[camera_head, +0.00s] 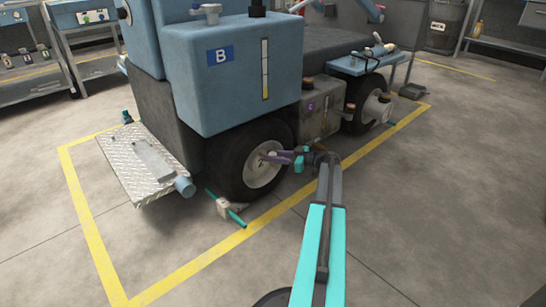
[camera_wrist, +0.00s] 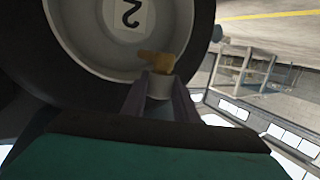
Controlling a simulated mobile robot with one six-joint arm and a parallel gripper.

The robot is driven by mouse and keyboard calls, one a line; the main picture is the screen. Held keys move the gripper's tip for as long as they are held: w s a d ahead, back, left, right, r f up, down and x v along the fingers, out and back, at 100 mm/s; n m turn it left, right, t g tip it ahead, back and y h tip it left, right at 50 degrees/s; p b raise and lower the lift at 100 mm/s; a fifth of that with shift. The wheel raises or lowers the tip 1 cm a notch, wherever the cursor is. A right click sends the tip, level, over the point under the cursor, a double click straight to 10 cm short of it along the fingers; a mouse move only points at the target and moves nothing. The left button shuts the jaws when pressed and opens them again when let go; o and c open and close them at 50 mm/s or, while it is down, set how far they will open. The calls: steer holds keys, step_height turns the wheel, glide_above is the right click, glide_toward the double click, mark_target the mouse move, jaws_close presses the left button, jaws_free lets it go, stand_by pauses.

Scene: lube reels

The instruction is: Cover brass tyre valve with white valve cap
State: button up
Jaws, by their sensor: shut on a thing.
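The brass tyre valve (camera_wrist: 155,61) sticks out from the pale rim of the wheel marked 2, in the wrist view. The white valve cap (camera_wrist: 159,88) is between my gripper's two fingers (camera_wrist: 158,92). My gripper is shut on it. The cap is right at the valve and overlaps its lower part in the picture; I cannot tell whether they touch. In the head view my gripper (camera_head: 277,157) is in front of the front wheel's rim (camera_head: 258,174). The valve and cap are too small to make out there.
The blue vehicle (camera_head: 225,85) marked B stands over the wheel. A wheel chock (camera_head: 230,208) with a teal bar lies on the floor by the tyre. A metal step plate (camera_head: 140,160) is to the left. The grey floor at the front right is clear.

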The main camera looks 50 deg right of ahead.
stand_by(0.3)
steer(key=o, duration=1.1)
steer(key=shift+s, duration=0.1)
steer(key=p+v, duration=0.5)
steer(key=v, duration=0.8)
steer(key=shift+s+d+p, duration=0.2)
steer(key=shift+s+p, duration=0.1)
